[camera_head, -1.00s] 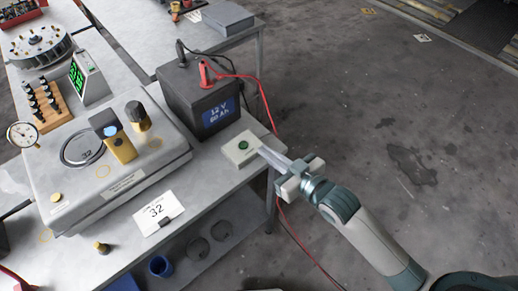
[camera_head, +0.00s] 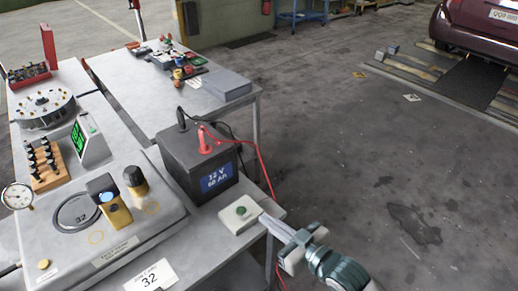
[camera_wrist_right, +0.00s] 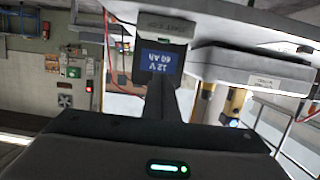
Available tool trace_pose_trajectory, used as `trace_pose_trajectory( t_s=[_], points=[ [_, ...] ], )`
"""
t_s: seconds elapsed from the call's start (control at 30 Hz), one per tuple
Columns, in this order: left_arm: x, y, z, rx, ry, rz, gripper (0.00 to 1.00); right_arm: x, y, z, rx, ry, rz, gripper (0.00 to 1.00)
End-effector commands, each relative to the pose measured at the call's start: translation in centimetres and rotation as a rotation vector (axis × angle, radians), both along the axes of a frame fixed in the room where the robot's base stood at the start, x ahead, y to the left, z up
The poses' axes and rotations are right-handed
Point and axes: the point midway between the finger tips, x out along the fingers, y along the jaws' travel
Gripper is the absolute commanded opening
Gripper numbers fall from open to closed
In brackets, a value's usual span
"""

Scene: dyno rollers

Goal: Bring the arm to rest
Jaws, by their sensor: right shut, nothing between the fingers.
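My right gripper (camera_head: 266,219) is shut with nothing between its fingers. Its fingertips are at the right edge of a small pale box (camera_head: 240,220) with a green button (camera_head: 241,211), on the near bench's right corner. I cannot tell whether they touch the box. The right arm comes in from the lower right. In the wrist view the shut fingers (camera_wrist_right: 163,98) point toward the pale box (camera_wrist_right: 165,32) and the battery display (camera_wrist_right: 161,61), which appear upside down. My left gripper is not in view.
The black battery (camera_head: 198,160) with red and black leads stands behind the pale box. A second bench (camera_head: 178,90) stands behind. The floor at right is open; a car (camera_head: 480,32) is far off.

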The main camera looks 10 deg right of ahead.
Motion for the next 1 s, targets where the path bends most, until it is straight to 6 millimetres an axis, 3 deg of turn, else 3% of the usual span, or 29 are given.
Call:
trace_pose_trajectory(
  t_s=[0.17,0.27,0.37,0.47,0.67,0.87,1.0],
  points=[
    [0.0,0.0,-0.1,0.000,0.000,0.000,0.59,0.1,-0.1,-0.4,-0.003,0.004,-0.004,0.00],
    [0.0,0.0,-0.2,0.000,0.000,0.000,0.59,0.5,-0.5,-1.9,-0.012,0.021,-0.018,0.00],
    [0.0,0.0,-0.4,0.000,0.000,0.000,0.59,1.0,-1.3,-4.6,-0.031,0.052,-0.044,0.00],
    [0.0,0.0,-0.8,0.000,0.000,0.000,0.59,1.7,-2.6,-8.7,-0.057,0.097,-0.083,0.00],
    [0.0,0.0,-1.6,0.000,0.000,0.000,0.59,1.7,-6.2,-19.4,-0.130,0.222,-0.174,0.00],
    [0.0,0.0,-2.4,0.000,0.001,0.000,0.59,-1.1,-10.1,-31.1,-0.214,0.372,-0.256,0.00],
    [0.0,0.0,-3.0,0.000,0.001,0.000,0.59,-4.7,-12.7,-38.8,-0.269,0.481,-0.303,0.00]
  ],
)
